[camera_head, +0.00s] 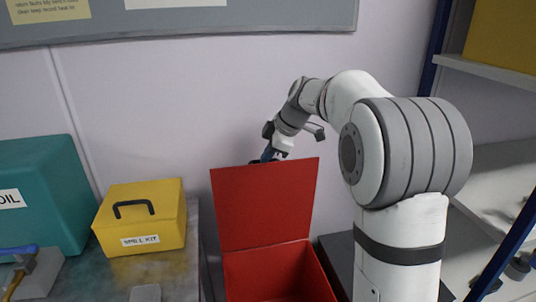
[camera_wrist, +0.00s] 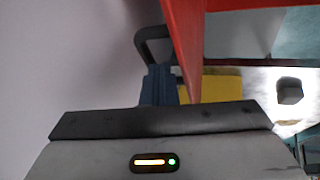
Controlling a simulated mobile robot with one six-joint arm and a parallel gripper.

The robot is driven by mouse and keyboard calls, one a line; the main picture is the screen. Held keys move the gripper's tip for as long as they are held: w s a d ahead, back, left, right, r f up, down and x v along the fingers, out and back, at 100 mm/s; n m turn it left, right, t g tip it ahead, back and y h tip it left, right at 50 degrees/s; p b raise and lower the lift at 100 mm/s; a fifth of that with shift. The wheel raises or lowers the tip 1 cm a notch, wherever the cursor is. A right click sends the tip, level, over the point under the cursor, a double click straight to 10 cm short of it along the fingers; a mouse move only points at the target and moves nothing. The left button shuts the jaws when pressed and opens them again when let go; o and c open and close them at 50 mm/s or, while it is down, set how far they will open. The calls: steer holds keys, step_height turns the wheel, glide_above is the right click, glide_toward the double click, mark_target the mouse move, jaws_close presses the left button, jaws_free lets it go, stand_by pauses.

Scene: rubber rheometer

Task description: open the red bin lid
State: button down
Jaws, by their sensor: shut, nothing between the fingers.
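The red bin (camera_head: 270,275) stands on the floor in the head view, and its inside shows from above. Its red lid (camera_head: 265,200) stands up steeply at the back, raised off the opening. The lid also shows nearly edge-on in the wrist view (camera_wrist: 190,40), with a black handle (camera_wrist: 143,43) on its left face. My gripper (camera_head: 266,156) is at the lid's top edge, on its far side, partly hidden behind it. In the wrist view, the blue fingers (camera_wrist: 160,82) are shut and empty, close to the handle; whether they touch it I cannot tell.
A grey bench (camera_head: 180,275) on the left carries a yellow spill kit (camera_head: 140,232) and a teal box (camera_head: 40,190). The wall is close behind the lid. White shelves (camera_head: 500,185) with blue posts stand on the right.

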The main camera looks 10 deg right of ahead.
steer(key=p+v, duration=0.4)
steer(key=v, duration=0.5)
steer(key=s+d+f+m+h, duration=0.1)
steer(key=s+f+m, duration=0.3)
steer(key=s, duration=0.6)
steer(key=s+d+f+m+h, duration=0.1)
steer(key=s+f+m+h, duration=0.1)
steer(key=s+f+m, duration=0.2)
steer(key=s+d+f+m+g+h, duration=0.1)
steer(key=s+f+m, duration=0.4)
steer(key=s, duration=1.2)
steer(key=d+m, duration=0.1)
steer(key=m, duration=0.3)
steer(key=shift+h, duration=0.4)
steer(key=shift+s, duration=0.15)
